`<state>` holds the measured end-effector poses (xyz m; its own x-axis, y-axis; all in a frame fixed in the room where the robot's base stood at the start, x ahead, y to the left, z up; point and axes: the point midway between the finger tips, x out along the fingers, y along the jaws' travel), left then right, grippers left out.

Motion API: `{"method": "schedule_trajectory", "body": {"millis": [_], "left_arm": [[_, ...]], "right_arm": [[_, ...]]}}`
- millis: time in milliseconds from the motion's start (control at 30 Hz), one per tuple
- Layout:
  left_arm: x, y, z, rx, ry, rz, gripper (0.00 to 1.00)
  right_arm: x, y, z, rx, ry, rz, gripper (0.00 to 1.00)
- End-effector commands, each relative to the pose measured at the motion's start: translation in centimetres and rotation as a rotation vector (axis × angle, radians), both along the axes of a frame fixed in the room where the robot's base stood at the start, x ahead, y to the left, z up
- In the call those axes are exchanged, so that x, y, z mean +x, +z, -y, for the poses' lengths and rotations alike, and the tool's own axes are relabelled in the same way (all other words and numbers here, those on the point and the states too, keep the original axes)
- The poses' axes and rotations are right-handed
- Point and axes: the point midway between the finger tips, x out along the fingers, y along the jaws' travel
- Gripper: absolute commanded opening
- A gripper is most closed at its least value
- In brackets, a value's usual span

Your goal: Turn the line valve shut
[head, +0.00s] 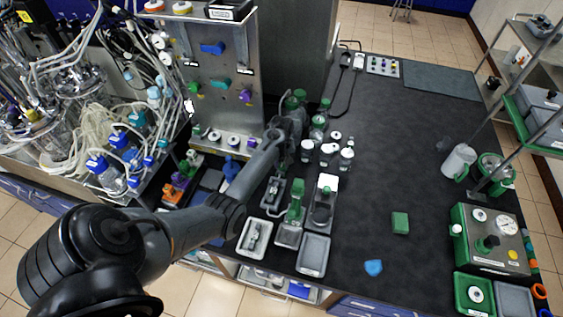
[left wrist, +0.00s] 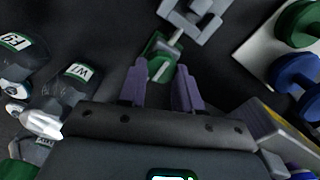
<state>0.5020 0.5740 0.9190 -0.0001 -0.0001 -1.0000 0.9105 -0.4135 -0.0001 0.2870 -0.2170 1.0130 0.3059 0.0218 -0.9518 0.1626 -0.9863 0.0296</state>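My left arm crosses the bench in the head view, its hand end (head: 287,127) near green-capped bottles; its fingertips are hard to make out there. In the left wrist view my left gripper (left wrist: 161,75) has two purple fingers spread apart. A green piece with a pale bar (left wrist: 160,57) lies just beyond and between the fingertips, apart from both as far as I can see. A grey clamp-like part (left wrist: 195,18) is beyond it. I cannot tell for sure which part is the line valve. The upright panel carries blue (head: 212,47), teal (head: 220,83) and purple (head: 245,95) handles. My right gripper is not in view.
Labelled bottles (left wrist: 70,80) stand left of the fingers in the left wrist view; green (left wrist: 298,22) and blue (left wrist: 296,75) knobs are at right. In the head view, trays (head: 313,255) line the bench front and a green box (head: 490,240) stands right. The bench middle is mostly clear.

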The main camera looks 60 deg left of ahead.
Motion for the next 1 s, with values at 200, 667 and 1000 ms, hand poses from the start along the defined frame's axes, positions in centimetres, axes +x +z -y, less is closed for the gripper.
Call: {"method": "schedule_trajectory", "body": {"millis": [200, 667, 1000], "left_arm": [[0.0, 0.0, 0.0, 0.000, -0.003, 0.000, 0.03], [0.0, 0.4, 0.0, -0.001, -0.195, -0.001, 0.03], [0.1, 0.4, 0.1, -0.001, -0.510, -0.001, 0.03]], "right_arm": [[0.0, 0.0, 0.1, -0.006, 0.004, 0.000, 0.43], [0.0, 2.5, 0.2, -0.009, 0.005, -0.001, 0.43], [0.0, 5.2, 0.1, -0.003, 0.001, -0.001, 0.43]]}}
